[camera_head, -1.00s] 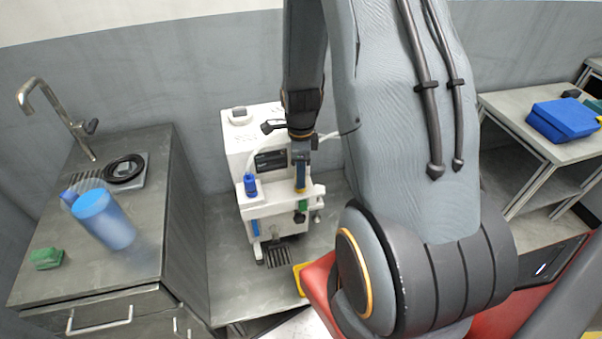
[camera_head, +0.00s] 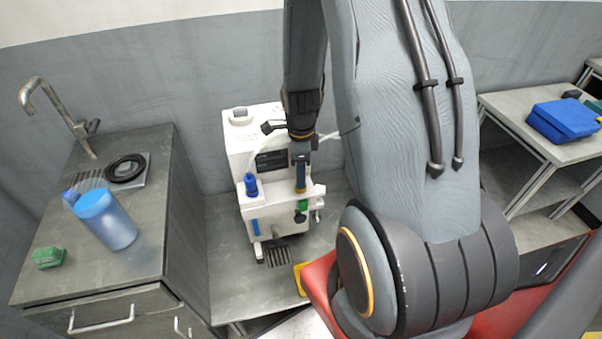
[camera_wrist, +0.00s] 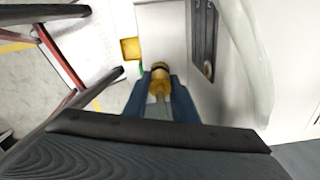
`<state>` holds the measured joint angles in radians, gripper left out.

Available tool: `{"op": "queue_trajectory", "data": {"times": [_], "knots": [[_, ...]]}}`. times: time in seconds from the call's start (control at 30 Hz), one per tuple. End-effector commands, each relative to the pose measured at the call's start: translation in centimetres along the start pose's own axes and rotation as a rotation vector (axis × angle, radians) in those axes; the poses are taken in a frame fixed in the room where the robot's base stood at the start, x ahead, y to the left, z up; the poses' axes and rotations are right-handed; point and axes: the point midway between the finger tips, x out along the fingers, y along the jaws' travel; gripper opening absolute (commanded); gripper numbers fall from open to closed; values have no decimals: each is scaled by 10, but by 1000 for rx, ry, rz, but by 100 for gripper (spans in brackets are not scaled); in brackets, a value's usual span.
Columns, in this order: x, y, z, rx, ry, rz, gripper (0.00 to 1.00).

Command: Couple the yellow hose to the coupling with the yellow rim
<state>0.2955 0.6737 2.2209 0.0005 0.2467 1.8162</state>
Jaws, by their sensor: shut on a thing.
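My gripper (camera_head: 301,168) points down in front of the white machine (camera_head: 235,150), over its front ledge. It is shut on the yellow hose end (camera_wrist: 160,72), which shows between the blue fingers (camera_wrist: 160,88) in the wrist view. The yellow end also shows below the fingers in the head view (camera_head: 300,187). I cannot make out the coupling with the yellow rim; the hose end and gripper may hide it. Whether the hose end touches the ledge is unclear.
A blue plug (camera_head: 250,184) stands on the ledge's left, and a green part (camera_head: 303,206) is under my gripper. A yellow square piece (camera_head: 300,279) lies below. Left is a counter with a blue-lidded container (camera_head: 108,222); right is a table with blue items (camera_head: 563,120).

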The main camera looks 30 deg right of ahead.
Motion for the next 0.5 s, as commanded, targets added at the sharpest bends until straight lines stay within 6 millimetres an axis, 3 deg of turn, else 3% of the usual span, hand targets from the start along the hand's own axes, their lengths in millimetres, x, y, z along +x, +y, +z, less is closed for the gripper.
{"op": "queue_trajectory", "data": {"times": [0.5], "knots": [[7,0,0,0,0,1,1]]}}
